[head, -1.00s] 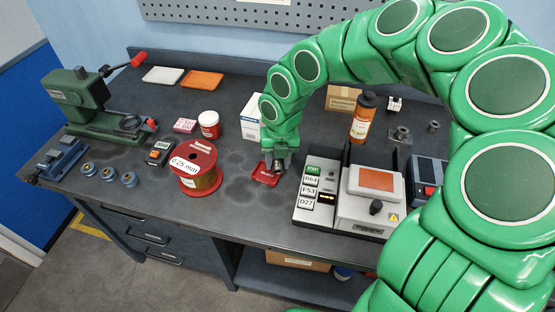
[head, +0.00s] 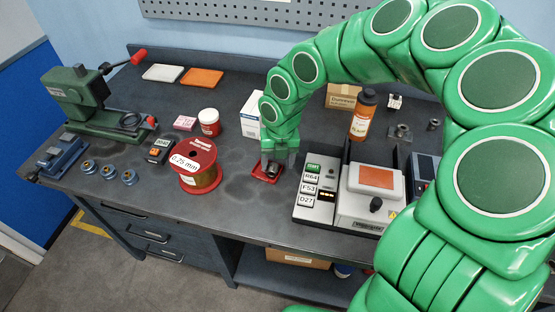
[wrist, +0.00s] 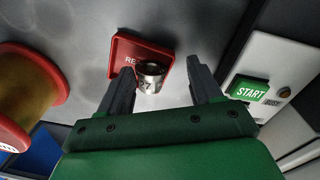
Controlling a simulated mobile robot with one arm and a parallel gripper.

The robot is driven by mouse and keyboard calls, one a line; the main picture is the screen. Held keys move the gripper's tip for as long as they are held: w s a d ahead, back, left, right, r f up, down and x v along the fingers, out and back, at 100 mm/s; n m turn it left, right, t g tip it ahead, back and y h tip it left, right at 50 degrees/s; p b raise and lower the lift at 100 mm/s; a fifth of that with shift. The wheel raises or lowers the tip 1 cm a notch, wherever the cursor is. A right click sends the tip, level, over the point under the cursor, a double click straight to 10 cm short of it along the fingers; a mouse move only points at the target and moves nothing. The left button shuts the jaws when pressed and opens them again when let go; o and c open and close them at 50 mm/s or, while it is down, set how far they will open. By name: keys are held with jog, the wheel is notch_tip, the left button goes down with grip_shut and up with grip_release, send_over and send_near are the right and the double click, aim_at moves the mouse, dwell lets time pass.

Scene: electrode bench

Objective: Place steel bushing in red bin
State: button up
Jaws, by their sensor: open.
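The steel bushing (head: 272,169) is a short metal ring marked 27. It sits at the red bin (head: 258,173), a small shallow tray on the bench. In the wrist view the bushing (wrist: 151,76) overlaps the near right part of the red bin (wrist: 124,47), whose lettering it partly covers. My gripper (head: 279,152) is just above the bin in the head view. In the wrist view my gripper (wrist: 160,75) is open, with the bushing between and beyond its fingers and a clear gap to the right finger.
A red wire spool (head: 197,168) stands left of the bin. A machine with a START button (head: 313,168) stands close on the right. A white box (head: 250,119) and an orange bottle (head: 362,118) are behind. Several blue-rimmed rings (head: 108,173) lie at the left.

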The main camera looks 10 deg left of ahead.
notch_tip(320, 180, up, 13)
jog(key=shift+d, duration=0.35)
dwell(0.4)
jog(key=shift+w, duration=0.1)
